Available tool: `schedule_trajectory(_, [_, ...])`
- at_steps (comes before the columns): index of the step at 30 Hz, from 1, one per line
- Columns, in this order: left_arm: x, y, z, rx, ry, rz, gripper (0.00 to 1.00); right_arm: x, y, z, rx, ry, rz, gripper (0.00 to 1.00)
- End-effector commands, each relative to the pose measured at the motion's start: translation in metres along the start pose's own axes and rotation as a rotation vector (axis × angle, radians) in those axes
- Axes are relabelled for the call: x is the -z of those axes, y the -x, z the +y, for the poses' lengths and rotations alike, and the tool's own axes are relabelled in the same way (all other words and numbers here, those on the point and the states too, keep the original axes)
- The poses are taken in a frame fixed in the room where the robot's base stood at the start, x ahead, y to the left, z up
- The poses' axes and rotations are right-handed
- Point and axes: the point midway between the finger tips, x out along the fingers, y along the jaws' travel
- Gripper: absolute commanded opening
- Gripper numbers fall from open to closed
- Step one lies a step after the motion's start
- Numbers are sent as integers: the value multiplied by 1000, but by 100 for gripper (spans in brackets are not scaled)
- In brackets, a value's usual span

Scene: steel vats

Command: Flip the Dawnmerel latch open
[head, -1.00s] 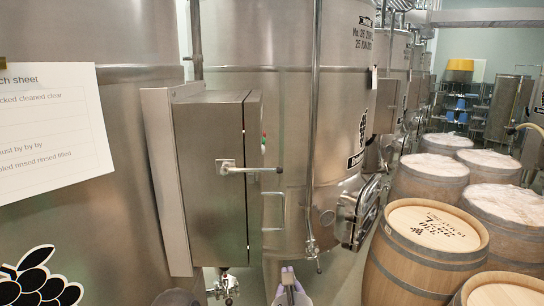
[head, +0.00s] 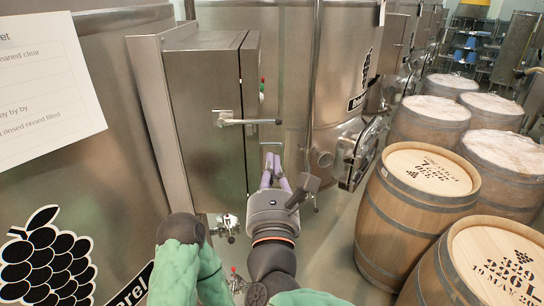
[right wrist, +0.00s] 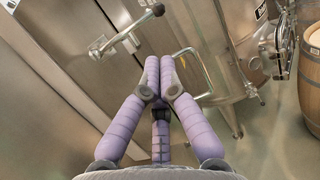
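A steel latch lever (head: 245,121) with a dark tip sits on the front of a grey steel cabinet (head: 205,110), lying about level and pointing right. The lever also shows at the upper left in the right wrist view (right wrist: 128,33). A label on the near vat at the lower left ends in "erel" (head: 130,289). My right gripper (head: 273,163) has purple fingers, raised just below the lever and apart from it. In the right wrist view its fingertips (right wrist: 160,68) come together with nothing between them. My left gripper is not in view.
A U-shaped handle (head: 272,146) is close to the right fingertips. A valve (head: 226,226) is below the cabinet. A vertical pipe (head: 313,90) and a vat hatch (head: 357,155) are to the right. Barrels (head: 415,212) fill the right side, with floor before them.

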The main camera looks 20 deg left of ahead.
Motion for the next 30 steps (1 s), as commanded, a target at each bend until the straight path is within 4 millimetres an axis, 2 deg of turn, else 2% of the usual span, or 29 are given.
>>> schedule_trajectory(9, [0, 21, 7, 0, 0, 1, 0, -1, -56, 0, 1, 2, 3, 0])
schedule_trajectory(15, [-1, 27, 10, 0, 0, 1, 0, -1, -77, 0, 1, 2, 2, 0])
schedule_trajectory(30, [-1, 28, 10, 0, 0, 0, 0, 0, -83, 0, -1, 2, 1, 0])
